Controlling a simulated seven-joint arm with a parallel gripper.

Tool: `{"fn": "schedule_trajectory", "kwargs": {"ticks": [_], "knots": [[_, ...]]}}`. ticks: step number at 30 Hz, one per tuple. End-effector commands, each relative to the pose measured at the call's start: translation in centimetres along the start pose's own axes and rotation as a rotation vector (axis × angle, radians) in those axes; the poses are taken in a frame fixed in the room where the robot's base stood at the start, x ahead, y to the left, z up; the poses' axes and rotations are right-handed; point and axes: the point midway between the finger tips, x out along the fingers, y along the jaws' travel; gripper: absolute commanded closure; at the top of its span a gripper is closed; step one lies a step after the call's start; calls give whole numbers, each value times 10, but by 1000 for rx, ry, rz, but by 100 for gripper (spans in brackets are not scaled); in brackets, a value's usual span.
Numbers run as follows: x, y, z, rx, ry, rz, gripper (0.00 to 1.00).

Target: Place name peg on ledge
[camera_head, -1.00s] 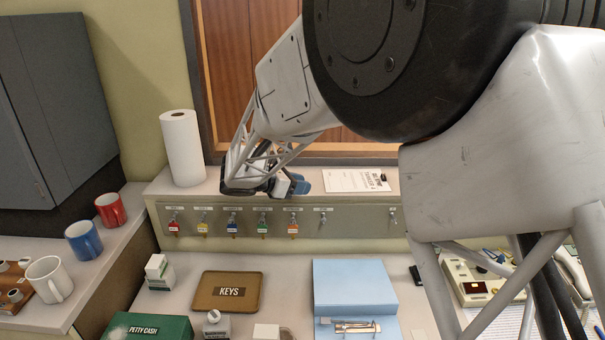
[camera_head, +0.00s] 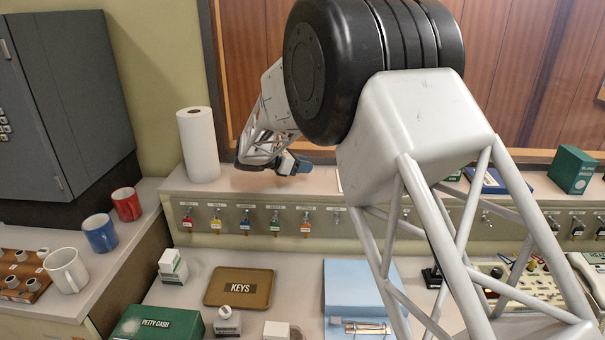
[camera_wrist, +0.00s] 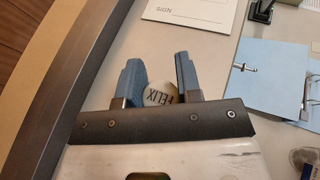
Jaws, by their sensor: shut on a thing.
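The name peg (camera_wrist: 160,93), a round pale piece lettered FELIX, sits between the blue fingers of my gripper (camera_wrist: 160,80) in the wrist view. My gripper is shut on it. In the head view my gripper (camera_head: 298,165) is over the ledge (camera_head: 235,184), right of the paper roll; the peg cannot be made out there. The ledge also shows beneath the fingers in the wrist view (camera_wrist: 210,50). I cannot tell whether the peg touches it.
A paper roll (camera_head: 199,145) stands at the ledge's left end. A sign-in sheet (camera_wrist: 195,12) lies beyond my fingers in the wrist view. Tagged keys (camera_head: 248,224) hang along the ledge front. A KEYS tray (camera_head: 211,296) and blue binder (camera_head: 355,285) lie below. A dark frame (camera_wrist: 50,110) runs close beside my gripper.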

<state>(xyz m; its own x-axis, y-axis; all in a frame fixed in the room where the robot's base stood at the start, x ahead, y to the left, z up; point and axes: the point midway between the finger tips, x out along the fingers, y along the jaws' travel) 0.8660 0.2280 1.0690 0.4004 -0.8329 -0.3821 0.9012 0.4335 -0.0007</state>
Motion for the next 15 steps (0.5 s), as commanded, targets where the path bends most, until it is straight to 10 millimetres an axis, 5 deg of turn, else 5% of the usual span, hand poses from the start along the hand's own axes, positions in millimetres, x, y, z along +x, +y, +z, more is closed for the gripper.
{"fn": "schedule_trajectory", "kwargs": {"ticks": [15], "knots": [[3,12,0,0,0,0,90]]}}
